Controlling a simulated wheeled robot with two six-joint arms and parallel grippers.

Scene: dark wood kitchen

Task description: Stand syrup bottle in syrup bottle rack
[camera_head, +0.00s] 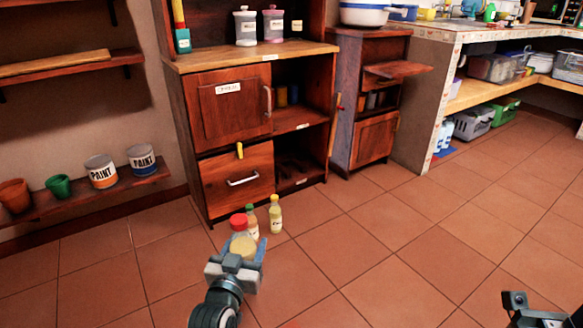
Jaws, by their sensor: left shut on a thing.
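My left gripper (238,257) is in the lower middle, shut on a bottle with a red cap and pale yellow contents (242,243). The bottle looks roughly upright; its lower part is hidden by the gripper. I cannot read a label to tell if it is the syrup bottle. Two more bottles stand on the floor just beyond: one with a green cap (252,220) and one with a yellow cap (275,214). In the cabinet's low open compartment are dark slatted shapes (291,168), perhaps a rack; I cannot tell. My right gripper (532,308) is partly in view at bottom right, its jaws unclear.
The wooden cabinet (222,107) stands ahead, with a closed door and a closed drawer (238,183) on its left side. A low shelf (100,193) with paint cans and pots is at left. A tiled counter (470,35) is at right. The floor (400,220) between is clear.

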